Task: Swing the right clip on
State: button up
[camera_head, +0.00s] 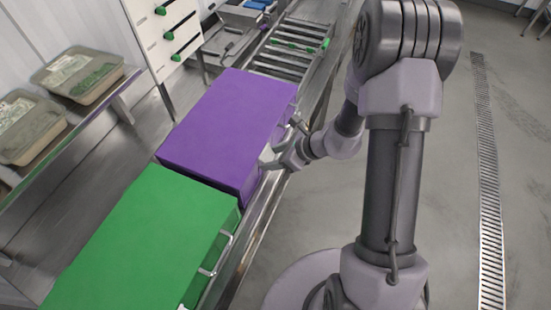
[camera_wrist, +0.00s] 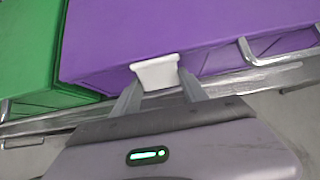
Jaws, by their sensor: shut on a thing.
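A purple box (camera_head: 225,125) with a flat purple top stands on the metal counter, and it fills the upper part of the wrist view (camera_wrist: 200,28). A white clip (camera_wrist: 157,72) sits at the edge of the purple box, on the side facing me. My gripper (camera_wrist: 158,84) is shut on this clip, one finger on each side of it. In the head view my gripper (camera_head: 274,162) reaches the near right side of the purple box; the clip is hard to make out there. The wrist view does not show clearly whether the clip is fastened.
A green box (camera_head: 150,240) stands close beside the purple one, with a metal handle (camera_head: 222,255) on its side. A metal handle (camera_wrist: 262,58) also projects from the purple box, right of my gripper. Trays of food (camera_head: 82,75) stand on a left shelf. A roller conveyor (camera_head: 290,50) lies beyond.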

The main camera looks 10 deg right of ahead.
aim_at(263, 150)
jog(key=shift+w+a+f+b, duration=0.15)
jog(key=shift+w+a+b, duration=0.05)
jog(key=shift+a+b, duration=0.15)
jog(key=shift+w, duration=0.1)
jog(key=shift+w+a+r+b, duration=0.3)
jog(key=shift+a+b, duration=0.15)
jog(key=shift+b, duration=0.3)
dwell(0.3)
jog(key=o, duration=0.6)
jog(key=shift+o, duration=0.2)
jog(key=r+p, duration=0.3)
jog(key=shift+s+d+r, duration=0.2)
jog(key=shift+d, duration=0.1)
jog(key=shift+s+d+r+p, duration=0.3)
jog(key=shift+s+d+r, duration=0.1)
jog(key=shift+s+d, duration=0.3)
jog(key=shift+w+f, duration=0.1)
jog(key=shift+f, duration=0.05)
